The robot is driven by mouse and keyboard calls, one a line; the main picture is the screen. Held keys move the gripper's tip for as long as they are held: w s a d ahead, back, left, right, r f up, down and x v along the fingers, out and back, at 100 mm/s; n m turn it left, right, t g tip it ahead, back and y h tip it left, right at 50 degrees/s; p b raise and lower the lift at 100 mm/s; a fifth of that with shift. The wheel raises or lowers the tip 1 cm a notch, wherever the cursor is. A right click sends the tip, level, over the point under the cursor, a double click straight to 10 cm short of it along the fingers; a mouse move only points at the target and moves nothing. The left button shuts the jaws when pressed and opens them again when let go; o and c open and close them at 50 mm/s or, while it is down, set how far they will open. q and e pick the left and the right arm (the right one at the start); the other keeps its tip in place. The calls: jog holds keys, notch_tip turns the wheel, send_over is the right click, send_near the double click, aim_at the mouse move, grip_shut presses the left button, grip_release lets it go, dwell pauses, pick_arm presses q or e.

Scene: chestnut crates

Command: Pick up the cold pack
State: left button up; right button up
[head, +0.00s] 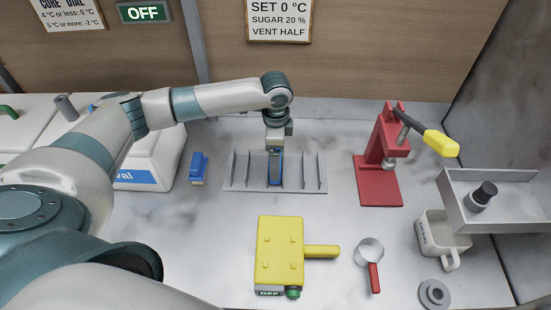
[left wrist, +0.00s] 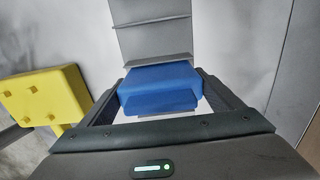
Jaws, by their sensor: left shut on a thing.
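A blue cold pack (head: 276,168) stands upright at the grey slotted rack (head: 236,183), near its middle. In the left wrist view the blue pack (left wrist: 160,88) is a rounded block between my two dark fingers. My left gripper (head: 275,156) points down from above the rack and is shut on the pack, one finger on each side. The gripper partly hides the pack in the head view. I cannot tell whether the pack touches the rack's base. My right gripper is not in view.
A smaller blue item (head: 198,167) lies left of the rack. A red press (head: 378,180) with a yellow-handled lever stands to the right.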

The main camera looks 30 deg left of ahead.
pick_arm(q)
jog(key=r, duration=0.1)
jog(key=r+b, duration=0.1)
jog(key=w+r+b, duration=0.1)
jog(key=shift+d+r, duration=0.2)
jog(key=shift+d, duration=0.15)
jog(key=w+d+r+b, duration=0.3)
jog(key=w+d+r, duration=0.3)
jog(key=w, duration=0.2)
jog(key=shift+w+d+r+b, duration=0.2)
jog(key=shift+r+b, duration=0.15)
jog(key=shift+b, duration=0.05)
